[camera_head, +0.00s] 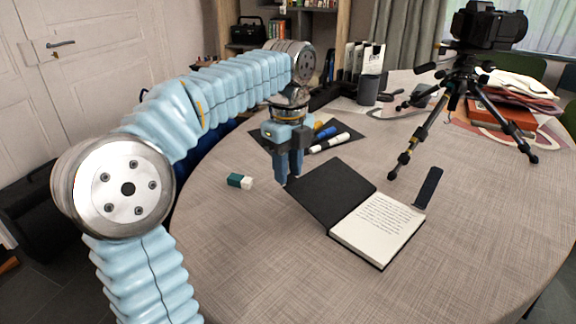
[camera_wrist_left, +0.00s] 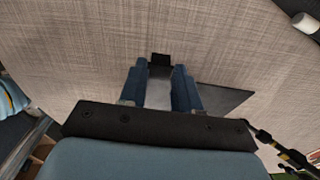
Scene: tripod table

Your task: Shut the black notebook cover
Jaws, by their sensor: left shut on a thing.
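The black notebook lies open on the round table. Its black cover (camera_head: 332,190) is folded out to the left, and its white written pages (camera_head: 380,225) face up on the right. My left gripper (camera_head: 288,182) points down at the cover's left corner, with its blue fingers close together there. My right gripper is not in view.
A teal and white eraser (camera_head: 239,181) lies left of the gripper. Markers (camera_head: 328,143) lie on a dark mat behind it. A camera tripod (camera_head: 460,85) stands at the back right. The front of the table (camera_head: 270,270) is clear.

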